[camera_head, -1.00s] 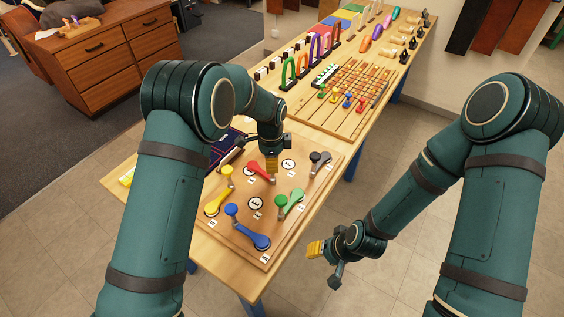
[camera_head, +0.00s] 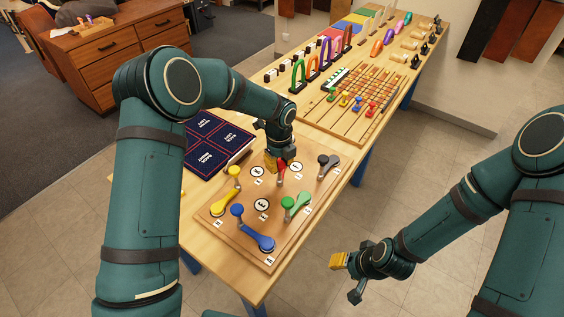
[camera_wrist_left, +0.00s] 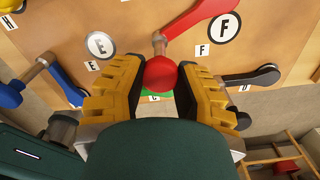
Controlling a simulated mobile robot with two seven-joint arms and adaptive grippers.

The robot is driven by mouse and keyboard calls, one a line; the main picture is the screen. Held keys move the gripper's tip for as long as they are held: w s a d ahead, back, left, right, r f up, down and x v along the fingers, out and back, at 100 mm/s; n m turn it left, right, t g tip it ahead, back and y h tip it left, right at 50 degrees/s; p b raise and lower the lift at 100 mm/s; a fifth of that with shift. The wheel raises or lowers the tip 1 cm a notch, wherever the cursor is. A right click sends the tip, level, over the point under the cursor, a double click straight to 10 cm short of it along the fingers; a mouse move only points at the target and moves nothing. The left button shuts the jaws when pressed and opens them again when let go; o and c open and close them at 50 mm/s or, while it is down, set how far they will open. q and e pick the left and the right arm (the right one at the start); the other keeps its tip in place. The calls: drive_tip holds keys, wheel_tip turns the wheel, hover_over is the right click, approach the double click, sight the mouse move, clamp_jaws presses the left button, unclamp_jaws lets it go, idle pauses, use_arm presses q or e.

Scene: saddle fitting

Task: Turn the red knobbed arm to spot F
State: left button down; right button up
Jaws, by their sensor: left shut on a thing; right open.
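The red knobbed arm (camera_head: 281,166) lies on the wooden board (camera_head: 222,214), partly hidden by my left gripper (camera_head: 273,163) in the head view. In the left wrist view its round red knob (camera_wrist_left: 160,75) sits between the yellow fingers of my left gripper (camera_wrist_left: 158,88), which is shut on it. The red lever (camera_wrist_left: 196,17) runs from the knob's peg to the upper right. The white disc of spot F (camera_wrist_left: 224,27) is right of the peg; disc E (camera_wrist_left: 100,45) is to its left. My right gripper (camera_head: 340,260) is open and empty, off the table.
Yellow (camera_head: 224,203), blue (camera_head: 255,238), green (camera_head: 296,207) and dark grey (camera_head: 328,164) knobbed arms surround the middle of the board. A dark blue mat (camera_head: 217,140) lies behind it. A bead frame (camera_head: 352,100) and coloured arches (camera_head: 313,62) stand farther back.

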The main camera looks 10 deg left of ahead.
use_arm(q)
drive_tip(key=m, duration=0.2)
drive_tip(key=m+p, duration=0.1)
drive_tip(key=m, duration=0.2)
drive_tip(key=shift+s+f, duration=0.15)
drive_tip(key=shift+f, duration=0.05)
drive_tip(key=shift+m, duration=0.3)
drive_tip(key=c, duration=0.6)
unclamp_jaws()
drive_tip(key=shift+o, duration=0.2)
drive_tip(key=shift+r, duration=0.1)
drive_tip(key=shift+r, duration=0.45)
wheel_tip(320, 180, up, 11)
